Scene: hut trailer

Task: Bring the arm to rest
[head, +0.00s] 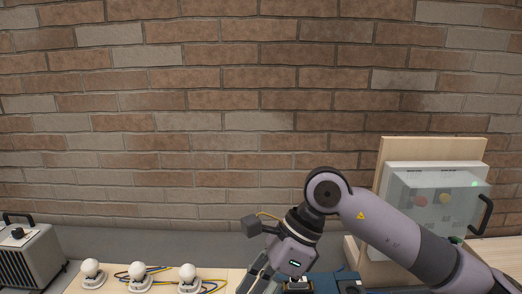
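My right arm (385,232) comes in from the right, bends at a raised elbow joint and points down near the bottom middle of the head view. My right gripper (259,278) is at the bottom edge, over the wooden table. Its fingertips are cut off by the frame, so I cannot tell whether it is open or shut or holds anything. My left arm and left gripper are not in view.
Three white bulbs in holders (140,277) with blue and yellow wires stand on the wooden table (225,274), left of my gripper. A grey heater-like box (30,258) is at far left. A clear-covered panel box (437,204) stands behind my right arm. A brick wall (200,110) closes the back.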

